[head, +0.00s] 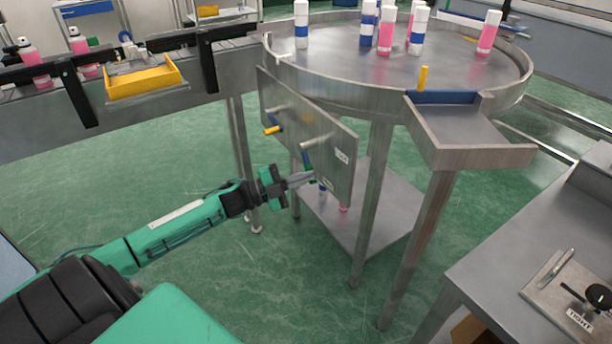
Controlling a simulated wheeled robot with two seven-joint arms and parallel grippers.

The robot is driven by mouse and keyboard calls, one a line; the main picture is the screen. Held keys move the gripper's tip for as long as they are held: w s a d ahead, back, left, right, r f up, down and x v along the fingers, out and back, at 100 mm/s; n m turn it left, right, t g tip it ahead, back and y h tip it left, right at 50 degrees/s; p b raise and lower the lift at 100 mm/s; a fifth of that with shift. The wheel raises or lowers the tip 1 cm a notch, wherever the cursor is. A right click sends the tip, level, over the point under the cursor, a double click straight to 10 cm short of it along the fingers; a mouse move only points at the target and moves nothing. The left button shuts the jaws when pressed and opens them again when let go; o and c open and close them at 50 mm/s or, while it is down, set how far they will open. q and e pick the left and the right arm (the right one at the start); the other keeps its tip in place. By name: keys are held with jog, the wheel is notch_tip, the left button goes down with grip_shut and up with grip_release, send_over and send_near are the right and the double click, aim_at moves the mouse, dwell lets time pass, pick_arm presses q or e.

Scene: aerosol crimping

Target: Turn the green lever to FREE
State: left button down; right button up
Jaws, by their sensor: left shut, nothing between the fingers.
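A grey upright panel (330,135) hangs below the round table's edge and carries two levers on metal shafts. One lever (272,130) has a yellow tip. The other, lower lever (307,161) has a dark blue-looking grip; no clearly green lever shows. Small white labels (341,156) sit on the panel's right part, too small to read. My left gripper (311,178) is shut and empty, its tips just below the lower lever at the panel's lower edge. I cannot tell whether they touch. My right gripper is not in view.
A round steel table (340,60) with several cans stands above the panel, with a chute (465,130) at its front. A conveyor (150,112) with a yellow tray (143,82) runs at left. A workbench (500,255) at right bears a black-knobbed plate labelled TIGHT (565,295).

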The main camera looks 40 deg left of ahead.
pick_arm(q)
jog(key=a+m, duration=0.1)
jog(key=m, duration=0.1)
jog(key=w+a+f+m+g, duration=0.1)
jog(key=m, duration=0.1)
jog(key=a+f+m+g, duration=0.1)
jog(key=m, duration=0.1)
jog(key=shift+w+a+m+y, duration=0.2)
jog(key=shift+m+y, duration=0.1)
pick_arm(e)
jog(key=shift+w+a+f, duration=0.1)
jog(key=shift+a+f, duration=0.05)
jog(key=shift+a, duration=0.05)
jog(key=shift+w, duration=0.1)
